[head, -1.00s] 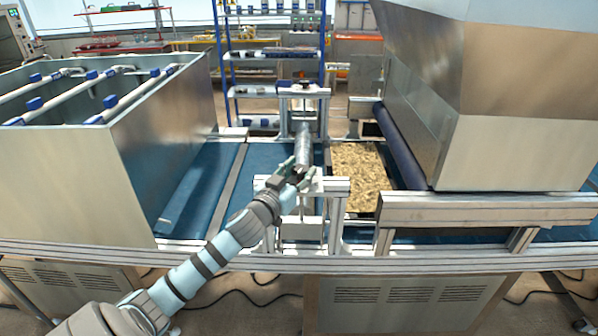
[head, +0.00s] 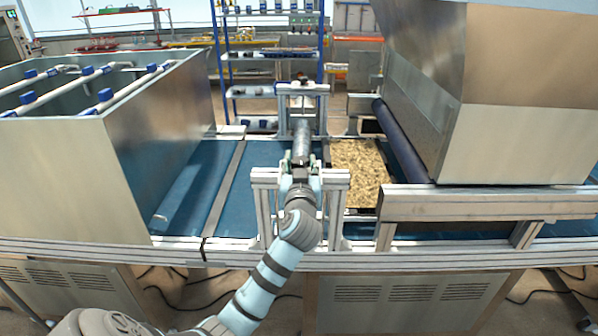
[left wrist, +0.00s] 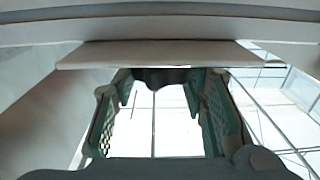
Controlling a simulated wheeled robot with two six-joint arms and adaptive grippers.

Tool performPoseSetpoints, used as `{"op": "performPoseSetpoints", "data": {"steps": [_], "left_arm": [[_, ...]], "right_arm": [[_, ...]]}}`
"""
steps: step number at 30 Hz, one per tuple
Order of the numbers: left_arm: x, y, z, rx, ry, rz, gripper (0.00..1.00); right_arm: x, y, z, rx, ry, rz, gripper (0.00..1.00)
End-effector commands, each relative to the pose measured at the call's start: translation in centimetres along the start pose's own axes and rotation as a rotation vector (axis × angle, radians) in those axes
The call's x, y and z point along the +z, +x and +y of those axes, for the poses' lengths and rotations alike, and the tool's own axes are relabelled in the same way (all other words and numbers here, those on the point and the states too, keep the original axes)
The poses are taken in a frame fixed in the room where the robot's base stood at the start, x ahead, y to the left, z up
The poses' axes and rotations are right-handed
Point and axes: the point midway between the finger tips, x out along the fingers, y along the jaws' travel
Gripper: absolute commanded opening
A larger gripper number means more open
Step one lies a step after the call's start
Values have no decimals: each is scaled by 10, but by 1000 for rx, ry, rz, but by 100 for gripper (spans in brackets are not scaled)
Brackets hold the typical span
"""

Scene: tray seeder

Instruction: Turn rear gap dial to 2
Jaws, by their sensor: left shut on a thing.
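My left gripper (head: 300,162) is over the front upright frame (head: 262,178) at the near end of the grey roller (head: 303,138). Its fingers are closed around a dark knob-like piece, which shows between the green finger pads in the left wrist view (left wrist: 160,77). The gripper mostly hides this piece in the head view, and no dial marks can be read. A second dark knob (head: 303,78) sits on top of the far upright frame (head: 304,89), apart from the gripper. I cannot tell from markings which knob is the rear gap dial. My right gripper is not in view.
A blue conveyor belt (head: 255,200) runs under the roller. A soil-filled tray (head: 358,170) lies to its right, below a large metal hopper (head: 520,130). A metal bin (head: 75,175) stands at left. An aluminium rail (head: 470,262) runs along the front.

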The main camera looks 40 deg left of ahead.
Motion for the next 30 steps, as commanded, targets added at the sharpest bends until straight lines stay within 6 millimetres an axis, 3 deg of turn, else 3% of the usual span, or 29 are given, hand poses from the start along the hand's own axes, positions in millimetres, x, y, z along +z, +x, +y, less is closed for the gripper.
{"op": "performPoseSetpoints", "data": {"steps": [1,18,30], "left_arm": [[6,0,3,-37,-8,4,11],[7,3,9,-573,-3,4,11],[2,5,11,-831,0,3,11]], "right_arm": [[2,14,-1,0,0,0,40],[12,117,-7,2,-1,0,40],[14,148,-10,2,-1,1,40]]}}
